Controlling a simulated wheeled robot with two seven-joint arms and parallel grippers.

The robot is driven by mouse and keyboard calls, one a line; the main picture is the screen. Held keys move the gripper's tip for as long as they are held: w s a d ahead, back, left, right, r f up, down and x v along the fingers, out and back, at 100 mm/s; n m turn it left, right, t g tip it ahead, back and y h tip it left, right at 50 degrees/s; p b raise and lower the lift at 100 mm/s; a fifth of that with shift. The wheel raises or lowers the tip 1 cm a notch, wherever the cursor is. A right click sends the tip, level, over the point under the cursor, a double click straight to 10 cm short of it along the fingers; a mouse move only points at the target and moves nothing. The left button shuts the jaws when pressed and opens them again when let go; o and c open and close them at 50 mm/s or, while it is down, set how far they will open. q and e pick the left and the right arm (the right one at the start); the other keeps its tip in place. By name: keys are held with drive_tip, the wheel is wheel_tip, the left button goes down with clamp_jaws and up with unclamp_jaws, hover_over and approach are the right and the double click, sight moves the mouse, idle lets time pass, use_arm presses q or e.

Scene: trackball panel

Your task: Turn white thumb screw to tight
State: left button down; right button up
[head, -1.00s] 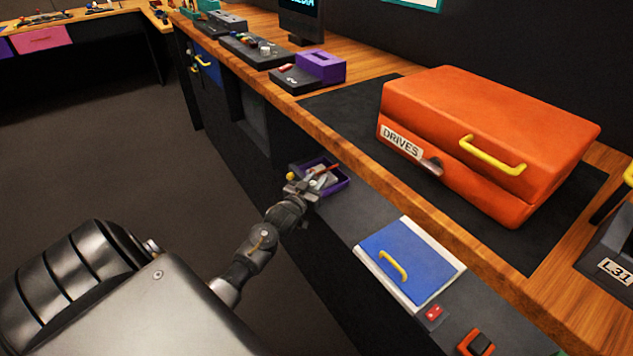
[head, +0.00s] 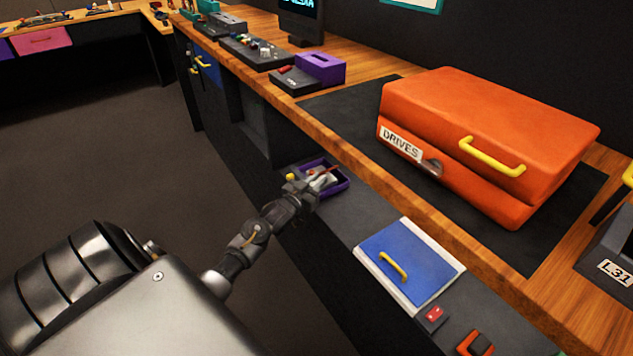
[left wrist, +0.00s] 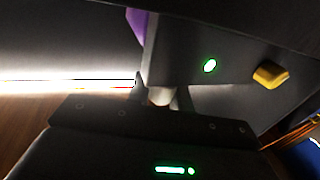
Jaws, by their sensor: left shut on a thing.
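The white thumb screw (left wrist: 159,97) shows in the left wrist view as a small pale knob between my two dark fingertips. My left gripper (left wrist: 160,92) is shut on it, against a grey panel face (left wrist: 225,45). In the head view my left gripper (head: 313,183) is at the purple-rimmed recess (head: 344,187) in the lower ledge and hides the screw there. How far the screw is turned cannot be seen. My right gripper is not in view.
A yellow knob (left wrist: 270,74) and a lit green lamp (left wrist: 209,65) sit beside the screw. A blue lid with a yellow handle (head: 420,262) and a red switch (head: 433,315) lie along the ledge. An orange case (head: 470,110) stands on the wooden counter above.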

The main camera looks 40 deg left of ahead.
use_arm(q)
drive_tip(key=m+h, duration=0.1)
drive_tip(key=h, duration=0.1)
drive_tip(key=shift+f+m+h, duration=0.1)
drive_tip(key=shift+m+h, duration=0.2)
drive_tip(key=shift+m+h+b, duration=0.35)
drive_tip(key=shift+m+h, duration=0.05)
drive_tip(key=shift+h, duration=0.1)
drive_tip(key=shift+d+m+h, duration=0.1)
drive_tip(key=shift+m+h, duration=0.2)
drive_tip(key=shift+h, duration=0.1)
drive_tip(key=shift+d+m+g+h+b, duration=0.15)
drive_tip(key=shift+m+g+h+b, duration=0.3)
drive_tip(key=shift+h, duration=0.45)
drive_tip(key=shift+d+m+g+h+b, duration=0.1)
drive_tip(key=shift+m+g+h+b, duration=0.25)
drive_tip(key=shift+m+h, duration=0.45)
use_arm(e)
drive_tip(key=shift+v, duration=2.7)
use_arm(q)
drive_tip(key=c, duration=1.5)
unclamp_jaws()
drive_tip(key=shift+c, duration=0.2)
drive_tip(key=shift+s, duration=0.1)
